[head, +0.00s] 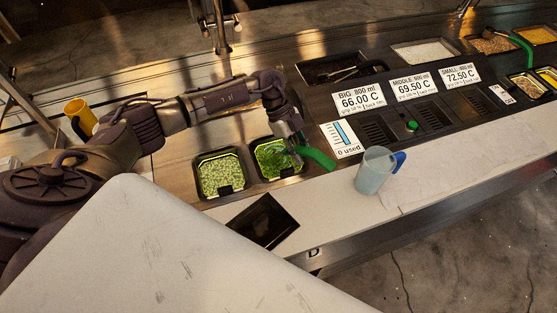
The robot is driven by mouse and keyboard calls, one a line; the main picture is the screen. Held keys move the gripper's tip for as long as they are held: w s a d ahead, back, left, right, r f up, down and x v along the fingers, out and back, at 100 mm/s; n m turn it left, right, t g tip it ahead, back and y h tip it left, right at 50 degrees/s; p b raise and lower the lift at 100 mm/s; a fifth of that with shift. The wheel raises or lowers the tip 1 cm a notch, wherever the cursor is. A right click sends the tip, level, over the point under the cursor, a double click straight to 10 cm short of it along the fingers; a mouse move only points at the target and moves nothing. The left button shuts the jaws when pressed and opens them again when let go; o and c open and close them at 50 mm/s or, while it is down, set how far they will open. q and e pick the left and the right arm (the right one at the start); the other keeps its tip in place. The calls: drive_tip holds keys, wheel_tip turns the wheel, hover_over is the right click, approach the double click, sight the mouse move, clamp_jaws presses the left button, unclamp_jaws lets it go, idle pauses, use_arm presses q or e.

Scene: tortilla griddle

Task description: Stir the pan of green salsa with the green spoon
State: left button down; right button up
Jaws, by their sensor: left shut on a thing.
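The pan of green salsa (272,176) is set in the counter, with bright and dark green content under my left gripper. The green spoon (319,158) has its curved handle sticking out to the right of the gripper, over the pan's right edge. My left gripper (295,148) reaches down over the right side of this pan and is shut on the spoon. The spoon's bowl end is hard to tell from the green content. My right gripper is not in view.
A second pan with paler green, chunky content (221,176) sits just left. A translucent pitcher (374,172) with a blue handle stands at right. A black tray (262,221) lies in front. A yellow cup (80,116) is at far left. Label panels (413,90) stand behind.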

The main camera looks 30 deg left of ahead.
use_arm(q)
drive_tip(key=shift+w+d+b, duration=0.2)
drive_tip(key=shift+w+b, duration=0.2)
drive_tip(key=shift+w, duration=0.45)
drive_tip(key=shift+h+b, duration=0.4)
drive_tip(key=shift+b, duration=0.1)
drive_tip(key=shift+r+h+b, duration=0.35)
drive_tip(key=shift+h+b, duration=0.85)
drive_tip(key=shift+b, duration=0.05)
drive_tip(key=shift+r+g+h, duration=0.2)
drive_tip(key=shift+g+h, duration=0.1)
drive_tip(key=shift+h, duration=0.1)
drive_tip(key=shift+r, duration=0.2)
drive_tip(key=shift+r+p, duration=1.75)
drive_tip(key=shift+r, duration=0.15)
